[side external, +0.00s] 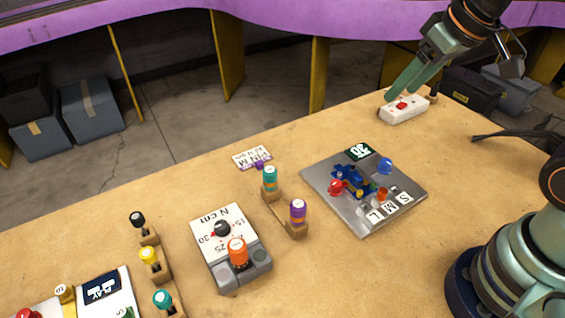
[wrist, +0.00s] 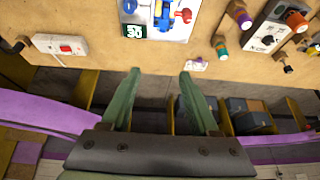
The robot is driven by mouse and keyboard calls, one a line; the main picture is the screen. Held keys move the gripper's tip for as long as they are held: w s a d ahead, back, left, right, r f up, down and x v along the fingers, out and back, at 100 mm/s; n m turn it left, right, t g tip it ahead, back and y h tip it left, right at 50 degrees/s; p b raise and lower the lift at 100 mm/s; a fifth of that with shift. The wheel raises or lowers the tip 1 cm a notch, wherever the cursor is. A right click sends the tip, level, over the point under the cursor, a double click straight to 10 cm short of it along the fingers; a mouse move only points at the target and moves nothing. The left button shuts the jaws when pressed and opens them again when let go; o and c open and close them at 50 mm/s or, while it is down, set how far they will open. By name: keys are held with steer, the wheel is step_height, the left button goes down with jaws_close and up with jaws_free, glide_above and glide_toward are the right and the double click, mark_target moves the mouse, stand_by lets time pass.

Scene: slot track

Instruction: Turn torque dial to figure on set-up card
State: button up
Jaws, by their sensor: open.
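The torque dial (side external: 222,228) is a dark knob with a red mark on a white-faced grey box, lettered N cm, with 15, 25 and 30 readable around it. The box also shows in the wrist view (wrist: 266,41) at the upper right. My gripper (side external: 391,96) is open and empty, above the table's far right, well away from the dial. Its two green fingers show apart in the wrist view (wrist: 160,73).
A white box with a red switch (side external: 403,108) is close by my gripper. A grey plate (side external: 395,213) with coloured parts lies between gripper and dial.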

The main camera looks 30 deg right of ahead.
steer(key=w+a+r+g, duration=0.1)
steer(key=w+a+g, duration=0.1)
steer(key=w+a, duration=0.4)
steer(key=n+g, duration=0.3)
glide_above(222, 225)
step_height(222, 225, down, 11)
step_height(222, 225, down, 12)
steer(key=shift+r, duration=0.1)
jaws_close()
